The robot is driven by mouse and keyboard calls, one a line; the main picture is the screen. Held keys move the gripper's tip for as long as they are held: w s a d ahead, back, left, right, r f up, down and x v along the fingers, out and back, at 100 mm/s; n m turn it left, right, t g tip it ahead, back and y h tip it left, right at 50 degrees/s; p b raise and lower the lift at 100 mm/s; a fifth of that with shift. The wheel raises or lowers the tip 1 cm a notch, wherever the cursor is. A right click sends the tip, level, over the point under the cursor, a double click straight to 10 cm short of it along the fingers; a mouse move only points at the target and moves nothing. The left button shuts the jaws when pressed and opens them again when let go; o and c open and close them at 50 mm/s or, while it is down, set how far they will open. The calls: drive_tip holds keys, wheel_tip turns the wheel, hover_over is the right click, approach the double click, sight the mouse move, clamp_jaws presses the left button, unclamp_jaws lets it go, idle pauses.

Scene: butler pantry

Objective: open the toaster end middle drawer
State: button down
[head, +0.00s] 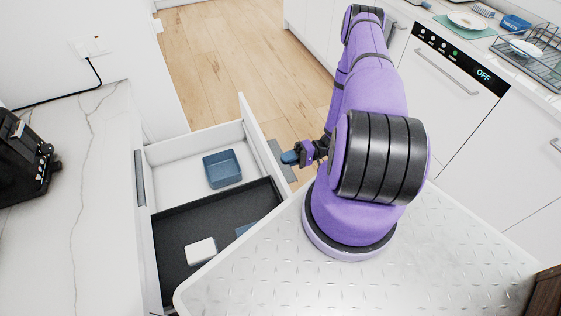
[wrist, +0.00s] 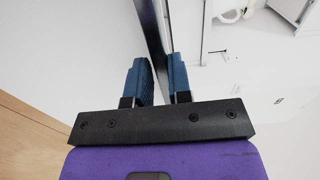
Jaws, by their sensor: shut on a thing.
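A white drawer (head: 262,137) stands pulled out from under the counter on the left in the head view, its inside showing. A grey handle (head: 140,178) sits on the closed front above it, so the open drawer is below that one. My gripper (head: 290,157) is at the outer side of the open drawer's front. In the wrist view its two blue fingers (wrist: 160,84) are shut on a dark bar handle (wrist: 153,35) that runs between them. The black toaster (head: 25,160) stands on the counter at the far left.
The drawer holds a blue box (head: 222,168), a dark tray (head: 170,228) and a white-topped block (head: 200,250). Wooden floor (head: 225,60) is free beyond the drawer. A dishwasher (head: 455,75) and a counter with a dish rack (head: 530,48) are on the right.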

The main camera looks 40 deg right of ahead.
idle(0.3)
drive_tip(key=c, duration=1)
unclamp_jaws()
drive_tip(key=shift+c, duration=0.2)
drive_tip(key=v, duration=1.1)
drive_tip(key=shift+w, duration=0.1)
